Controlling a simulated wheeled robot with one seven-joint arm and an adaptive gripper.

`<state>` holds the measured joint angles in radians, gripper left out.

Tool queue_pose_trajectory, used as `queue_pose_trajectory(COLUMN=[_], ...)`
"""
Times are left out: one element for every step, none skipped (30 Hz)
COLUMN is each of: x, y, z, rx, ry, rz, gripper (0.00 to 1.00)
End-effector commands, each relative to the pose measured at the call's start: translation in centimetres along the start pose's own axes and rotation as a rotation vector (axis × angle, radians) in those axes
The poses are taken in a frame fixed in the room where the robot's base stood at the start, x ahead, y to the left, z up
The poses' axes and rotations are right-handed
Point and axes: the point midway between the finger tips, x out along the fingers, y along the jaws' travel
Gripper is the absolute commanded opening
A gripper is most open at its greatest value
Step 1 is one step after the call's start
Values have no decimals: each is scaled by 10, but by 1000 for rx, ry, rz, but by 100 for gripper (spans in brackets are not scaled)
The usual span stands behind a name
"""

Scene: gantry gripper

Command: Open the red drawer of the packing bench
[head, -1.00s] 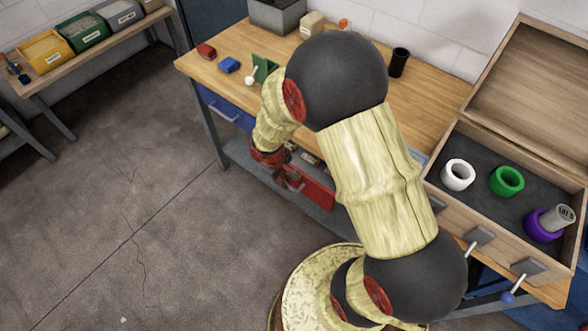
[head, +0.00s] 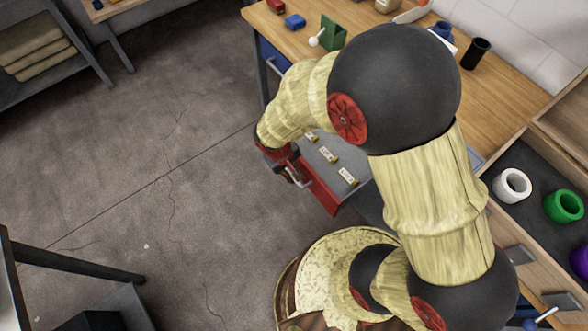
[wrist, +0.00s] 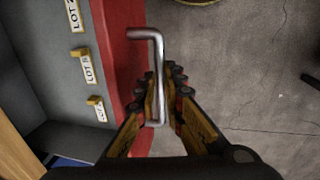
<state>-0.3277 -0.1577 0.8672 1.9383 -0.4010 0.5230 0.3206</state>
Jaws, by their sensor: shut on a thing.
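The red drawer (head: 322,194) stands pulled out of the packing bench (head: 412,75). Its grey inside shows, with several small labelled pieces standing in it. In the wrist view its red front (wrist: 118,45) runs along the left of the metal handle (wrist: 158,55). My gripper (wrist: 167,75) has its fingers on both sides of the handle bar and is shut on it. In the head view my gripper (head: 290,172) is at the drawer front, and my arm hides part of the drawer and bench.
A blue drawer (head: 271,58) is at the bench's left. An open wooden box with a white ring (head: 512,185) and a green ring (head: 563,205) is at the right. The floor (head: 190,200) left of the drawer is clear.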

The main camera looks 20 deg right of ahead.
Motion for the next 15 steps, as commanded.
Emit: queue_pose_trajectory(x=[0, 0, 0, 0, 0, 0, 0, 0, 0, 0, 0, 0, 0, 0, 0], y=[0, 0, 0, 0, 0, 0, 0, 0, 0, 0, 0, 0, 0, 0, 0], z=[0, 0, 0, 0, 0, 0, 0, 0, 0, 0, 0, 0, 0, 0, 0], rx=[0, 0, 0, 0, 0, 0, 0, 0, 0, 0, 0, 0, 0, 0, 0], ry=[0, 0, 0, 0, 0, 1, 1, 1, 1, 1, 1, 1, 0, 0, 0], rz=[0, 0, 0, 0, 0, 0, 0, 0, 0, 0, 0, 0, 0, 0, 0], gripper=[0, 0, 0, 0, 0, 0, 11, 13, 15, 17, 19, 21, 22, 24, 26])
